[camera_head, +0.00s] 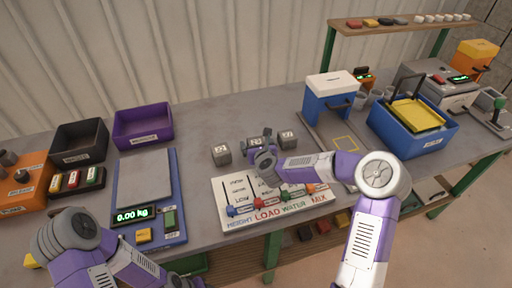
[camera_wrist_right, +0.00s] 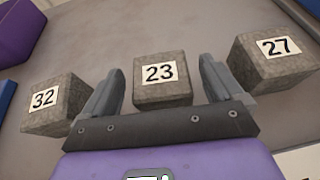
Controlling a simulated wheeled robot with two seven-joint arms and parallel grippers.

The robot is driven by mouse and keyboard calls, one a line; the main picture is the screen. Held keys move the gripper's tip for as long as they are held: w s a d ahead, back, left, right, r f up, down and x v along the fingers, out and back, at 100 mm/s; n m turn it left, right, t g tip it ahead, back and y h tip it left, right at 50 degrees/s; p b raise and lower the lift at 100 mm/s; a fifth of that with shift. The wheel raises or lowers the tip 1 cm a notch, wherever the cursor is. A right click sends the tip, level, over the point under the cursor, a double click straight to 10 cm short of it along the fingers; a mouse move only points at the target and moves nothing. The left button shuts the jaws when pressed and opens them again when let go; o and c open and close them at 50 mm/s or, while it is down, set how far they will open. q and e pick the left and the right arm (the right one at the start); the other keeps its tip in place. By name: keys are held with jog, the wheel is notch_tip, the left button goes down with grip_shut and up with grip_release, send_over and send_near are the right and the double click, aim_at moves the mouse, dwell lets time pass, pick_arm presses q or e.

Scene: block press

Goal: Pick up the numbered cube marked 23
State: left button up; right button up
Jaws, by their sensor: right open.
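The grey stone-like cube marked 23 (camera_wrist_right: 162,96) sits on the grey table between my right gripper's two fingers in the right wrist view. In the head view this middle cube (camera_head: 254,141) is partly hidden by my right gripper (camera_head: 265,146). The gripper is open, with a finger on each side of the cube; it also shows in the right wrist view (camera_wrist_right: 161,70).
Cube 32 (camera_wrist_right: 52,106) lies left of the gripper and cube 27 (camera_wrist_right: 272,58) right, both close to the fingers. A white slider panel (camera_head: 228,212) lies under my right arm. A scale (camera_head: 146,180) stands left; a blue-and-white press (camera_head: 330,95) stands right.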

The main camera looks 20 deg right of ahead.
jog(key=shift+w+f, duration=0.2)
jog(key=shift+w, duration=0.45)
jog(key=shift+c, duration=0.4)
jog(key=c, duration=1.2)
jog(key=shift+c, duration=0.3)
jog(key=shift+r, duration=0.15)
